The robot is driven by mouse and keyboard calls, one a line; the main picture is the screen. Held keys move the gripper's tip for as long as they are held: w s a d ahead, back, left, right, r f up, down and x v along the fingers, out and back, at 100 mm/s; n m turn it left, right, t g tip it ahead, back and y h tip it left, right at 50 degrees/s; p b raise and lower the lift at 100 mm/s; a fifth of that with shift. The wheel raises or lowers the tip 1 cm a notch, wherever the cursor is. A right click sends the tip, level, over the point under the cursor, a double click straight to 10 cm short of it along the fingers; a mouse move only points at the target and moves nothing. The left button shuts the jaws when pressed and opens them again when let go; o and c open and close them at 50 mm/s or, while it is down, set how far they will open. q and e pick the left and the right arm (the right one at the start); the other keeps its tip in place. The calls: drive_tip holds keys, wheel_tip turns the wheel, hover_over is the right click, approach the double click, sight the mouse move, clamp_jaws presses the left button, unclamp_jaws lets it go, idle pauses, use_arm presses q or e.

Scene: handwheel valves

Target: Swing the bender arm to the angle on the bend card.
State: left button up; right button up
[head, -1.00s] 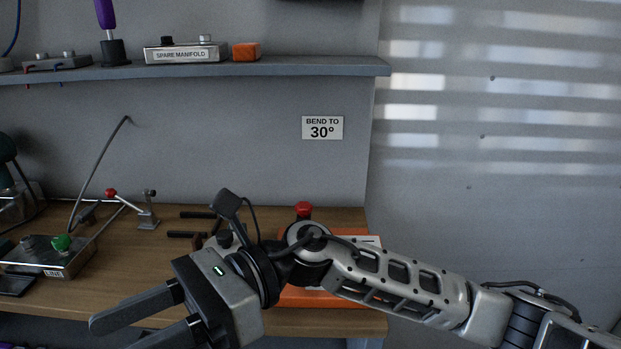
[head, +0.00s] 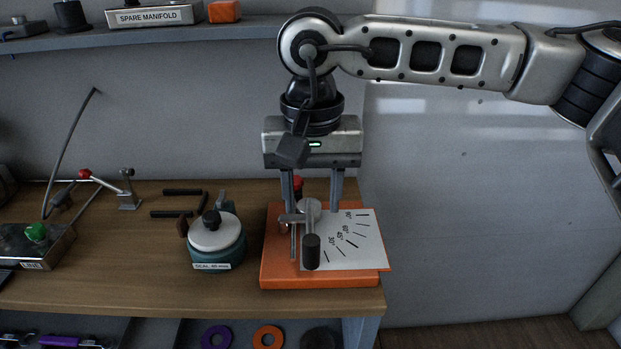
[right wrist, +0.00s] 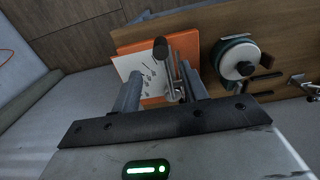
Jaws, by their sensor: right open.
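The bender (head: 285,279) has an orange base on the bench and a white scale plate (head: 365,262) marked 30°, 45°, 60° and 90°. Its arm, with a black grip (head: 311,255), points toward the bench's front edge, left of the 30° mark. The black grip also shows in the right wrist view (right wrist: 160,48). My right gripper (head: 313,200) is open, fingers down, over the rear of the bender, behind the black grip. In the right wrist view its fingers (right wrist: 160,88) have nothing clamped between them. The bend card is not in view; my left gripper is not in view.
A teal round gauge-like block (head: 215,250) with a black knob stands just left of the bender. Black rods (head: 178,192) lie behind it. A metal box with a green knob (head: 36,232) is farther left. The shelf (head: 240,28) runs above at the left.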

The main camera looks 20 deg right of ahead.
sight(312, 234)
wheel_tip(312, 234, down, 8)
drive_tip(key=b, duration=0.2)
drive_tip(key=shift+r+b, duration=0.15)
drive_tip(key=shift+b, duration=0.25)
drive_tip(key=shift+r, duration=0.25)
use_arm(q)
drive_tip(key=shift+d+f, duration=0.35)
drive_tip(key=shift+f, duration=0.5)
use_arm(e)
drive_tip(key=shift+f, duration=0.1)
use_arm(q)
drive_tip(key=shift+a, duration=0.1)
use_arm(e)
drive_tip(key=c, duration=0.8)
drive_tip(key=shift+c, duration=0.2)
